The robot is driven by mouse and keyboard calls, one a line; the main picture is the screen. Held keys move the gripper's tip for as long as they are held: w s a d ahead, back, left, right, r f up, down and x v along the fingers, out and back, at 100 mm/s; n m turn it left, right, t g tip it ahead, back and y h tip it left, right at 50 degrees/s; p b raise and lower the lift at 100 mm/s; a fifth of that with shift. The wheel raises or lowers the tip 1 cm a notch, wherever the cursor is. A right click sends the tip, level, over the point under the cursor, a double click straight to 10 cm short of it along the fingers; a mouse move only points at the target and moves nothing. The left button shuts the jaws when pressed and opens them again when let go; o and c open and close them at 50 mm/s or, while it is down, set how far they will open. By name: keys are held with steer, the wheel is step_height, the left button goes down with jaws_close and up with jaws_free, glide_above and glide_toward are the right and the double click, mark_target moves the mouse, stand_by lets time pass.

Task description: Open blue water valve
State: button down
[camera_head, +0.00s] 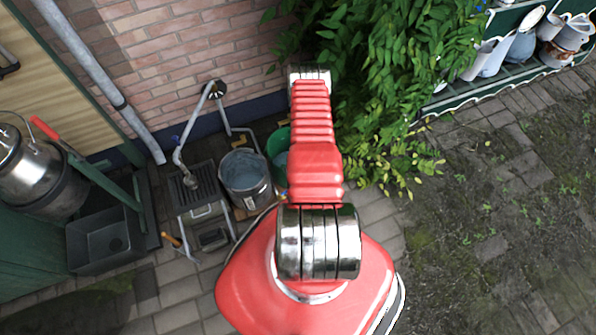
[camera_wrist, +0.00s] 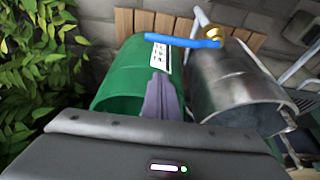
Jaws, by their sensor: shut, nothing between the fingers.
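The blue valve handle (camera_wrist: 183,41) shows in the wrist view as a slim blue lever, lying almost level across the picture. Its right end meets a round brass fitting (camera_wrist: 213,33) on a grey pipe. My gripper (camera_wrist: 158,76) is shut and empty, its greyish fingers pointing up the picture. The fingertips show just below the lever in the picture; I cannot tell the gap in depth, and no grip on the lever shows. In the head view my red arm reaches toward the wall and my gripper is hidden. I cannot make out the lever clearly there.
A green bucket (camera_head: 278,141) and a metal bucket (camera_head: 240,172) stand close together by the brick wall (camera_head: 180,50). Bent pipework (camera_head: 196,128) rises beside a drain stand (camera_head: 190,192). Leafy growth (camera_head: 365,90) crowds the arm's right side. Paving lies open at lower right.

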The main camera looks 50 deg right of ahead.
steer(key=shift+s+a+f, duration=0.25)
steer(key=shift+s+f, duration=0.15)
steer(key=shift+f, duration=0.2)
steer(key=shift+s+a+f, duration=0.2)
steer(key=shift+s+f, duration=0.25)
steer(key=shift+f, duration=0.15)
steer(key=shift+s+a+f, duration=0.25)
steer(key=shift+s+f, duration=0.15)
steer(key=shift+f, duration=0.2)
steer(key=shift+s, duration=0.1)
